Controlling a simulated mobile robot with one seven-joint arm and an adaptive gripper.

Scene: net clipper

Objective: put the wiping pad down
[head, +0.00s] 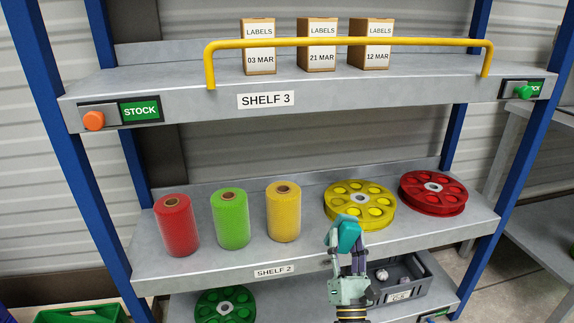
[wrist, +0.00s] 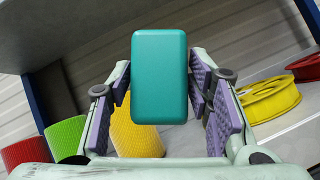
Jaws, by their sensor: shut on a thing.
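The wiping pad (wrist: 159,75) is a teal rounded block. It is held between the purple-lined fingers of my gripper (wrist: 160,95) in the wrist view. In the head view, my gripper (head: 346,252) is shut on the pad (head: 348,235) and holds it upright at the front of shelf 2, in front of the yellow reel. Whether the pad touches anything besides the fingers cannot be told.
Shelf 2 (head: 195,264) carries a red roll (head: 176,226), a green roll (head: 231,219), a yellow roll (head: 283,212), a yellow reel (head: 359,204) and a red reel (head: 432,193). A grey bin (head: 432,285) sits below. A yellow rail (head: 350,41) fronts boxes above.

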